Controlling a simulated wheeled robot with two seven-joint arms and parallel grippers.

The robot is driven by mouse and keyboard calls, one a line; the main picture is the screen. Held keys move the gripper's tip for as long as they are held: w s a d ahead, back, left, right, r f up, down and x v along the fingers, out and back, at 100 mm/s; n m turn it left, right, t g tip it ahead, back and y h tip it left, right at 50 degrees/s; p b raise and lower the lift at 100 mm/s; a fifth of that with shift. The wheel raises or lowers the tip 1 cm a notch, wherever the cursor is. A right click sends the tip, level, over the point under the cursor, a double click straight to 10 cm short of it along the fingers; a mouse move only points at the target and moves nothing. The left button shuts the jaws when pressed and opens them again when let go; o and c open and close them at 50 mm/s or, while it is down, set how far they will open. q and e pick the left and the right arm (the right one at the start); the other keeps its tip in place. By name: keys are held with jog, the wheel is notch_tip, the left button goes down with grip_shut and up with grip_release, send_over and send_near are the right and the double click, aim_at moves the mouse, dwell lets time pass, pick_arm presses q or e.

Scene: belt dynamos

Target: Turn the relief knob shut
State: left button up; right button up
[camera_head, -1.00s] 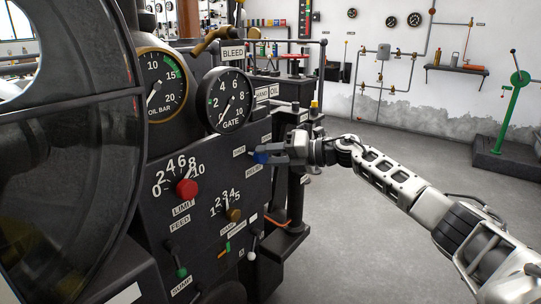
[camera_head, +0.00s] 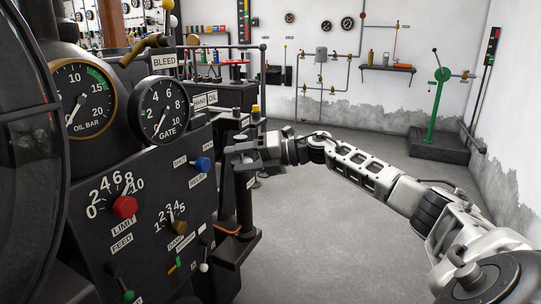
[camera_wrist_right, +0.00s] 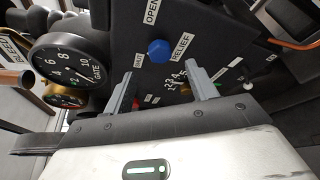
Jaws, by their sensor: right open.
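The relief knob is a blue knob (camera_head: 204,164) on the dark sloping panel, with small white labels around it. It also shows in the right wrist view (camera_wrist_right: 160,50), near labels reading OPEN, RELIEF and SHUT. My right gripper (camera_head: 236,152) is to the right of the knob in the head view, clear of it. In the wrist view its two fingers (camera_wrist_right: 160,84) are spread wide and empty, with the knob beyond the gap between them, not touching. Which way the knob points is too small to tell. My left gripper is not in view.
A red LIMIT knob (camera_head: 125,206) and a brass knob (camera_head: 179,228) sit lower on the panel. The OIL BAR gauge (camera_head: 84,99) and GATE gauge (camera_head: 160,110) stand above. A dark post (camera_head: 243,195) rises close to my right gripper. Floor to the right is free.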

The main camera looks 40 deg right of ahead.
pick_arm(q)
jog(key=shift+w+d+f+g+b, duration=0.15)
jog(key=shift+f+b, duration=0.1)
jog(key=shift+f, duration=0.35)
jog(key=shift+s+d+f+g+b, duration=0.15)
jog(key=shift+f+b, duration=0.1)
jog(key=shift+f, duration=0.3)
pick_arm(e)
jog(key=v, duration=0.8)
jog(key=shift+s+d, duration=0.15)
jog(key=shift+s, duration=0.05)
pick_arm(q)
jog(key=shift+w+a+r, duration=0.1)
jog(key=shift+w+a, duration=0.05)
pick_arm(e)
jog(key=shift+r, duration=0.1)
